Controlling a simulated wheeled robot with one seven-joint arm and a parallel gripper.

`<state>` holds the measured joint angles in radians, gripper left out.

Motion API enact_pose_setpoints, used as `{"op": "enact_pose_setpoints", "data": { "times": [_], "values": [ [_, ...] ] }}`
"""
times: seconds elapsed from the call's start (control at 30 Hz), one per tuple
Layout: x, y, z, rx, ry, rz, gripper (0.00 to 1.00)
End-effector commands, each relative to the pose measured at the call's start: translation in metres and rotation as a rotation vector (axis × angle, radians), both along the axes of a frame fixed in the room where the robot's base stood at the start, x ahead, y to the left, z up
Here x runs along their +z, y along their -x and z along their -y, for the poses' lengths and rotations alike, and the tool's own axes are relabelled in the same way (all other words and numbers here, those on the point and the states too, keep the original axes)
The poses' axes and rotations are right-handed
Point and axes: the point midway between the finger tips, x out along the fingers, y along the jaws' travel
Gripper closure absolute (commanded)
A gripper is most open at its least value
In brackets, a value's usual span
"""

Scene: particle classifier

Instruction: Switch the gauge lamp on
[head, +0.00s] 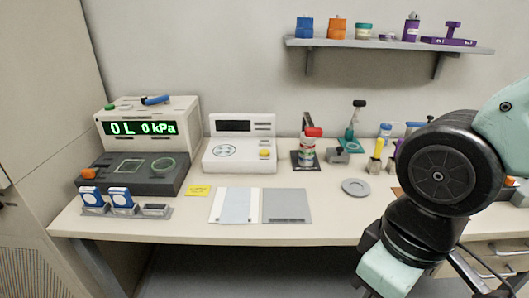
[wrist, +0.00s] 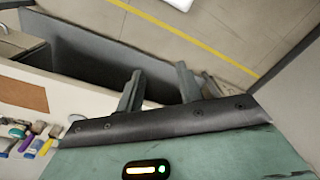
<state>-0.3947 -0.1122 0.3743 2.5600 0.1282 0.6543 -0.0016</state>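A cream instrument (head: 180,108) at the left of the bench has a lit green readout (head: 140,128) reading "0L 0 kPa". A green piece and a blue-handled piece (head: 155,100) are on its top. Its dark grey base (head: 140,180) has an orange knob (head: 87,174) at the front left. I cannot make out which part is the gauge lamp or its switch. My gripper (wrist: 158,80) shows in the wrist view with its two fingers apart and nothing between them. It is at the bench's right side, away from the instrument; the head view does not show its fingers.
A white device (head: 240,155) with a yellow knob stands mid-bench. A red-topped can (head: 308,150), a grey disc (head: 356,187) and two blue-and-white items (head: 105,198) are on the bench (head: 330,228). A wall shelf (head: 390,44) holds containers. My arm covers the right side.

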Motion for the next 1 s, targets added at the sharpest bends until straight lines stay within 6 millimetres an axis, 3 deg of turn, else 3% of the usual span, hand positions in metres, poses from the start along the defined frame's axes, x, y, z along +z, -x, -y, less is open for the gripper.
{"op": "enact_pose_setpoints", "data": {
  "times": [0.1,0.23,0.27,1.0],
  "values": [
    [0.0,0.0,0.0,0.0,0.0,0.0,0.64],
    [0.0,0.0,0.0,0.0,0.0,0.0,0.97],
    [0.0,0.0,0.0,0.0,0.0,0.0,1.0],
    [0.0,0.0,0.0,0.0,0.0,0.0,1.0]
  ]
}}
